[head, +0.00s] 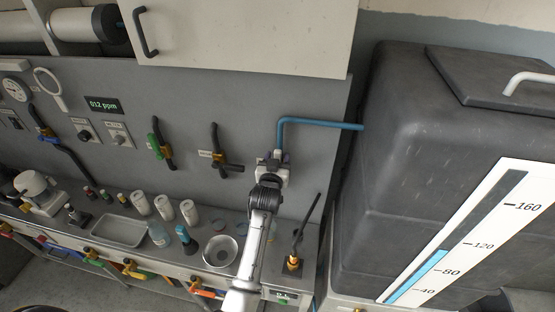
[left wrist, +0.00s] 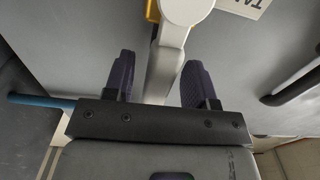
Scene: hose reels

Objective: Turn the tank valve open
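The tank valve shows in the left wrist view as a white lever (left wrist: 168,62) with a rounded white hub, with a bit of yellow metal beside it. My left gripper (head: 272,160) is at the panel, below the end of the blue pipe (head: 318,122), and hides most of the valve in the head view. In the left wrist view its two dark fingers (left wrist: 158,82) are apart, with the lever between them. I see a gap at the left finger; contact at the right finger is unclear. A cut-off label starting "TA" (left wrist: 245,5) is beside the hub. My right gripper is not in view.
The large grey tank (head: 410,150) stands right, with a level gauge (head: 465,235) whose blue bar ends a little below 120. A black-handled valve (head: 220,160) is left of my gripper. Cans (head: 165,207), a metal bowl (head: 220,251) and an upright dark rod (head: 305,225) crowd the counter below.

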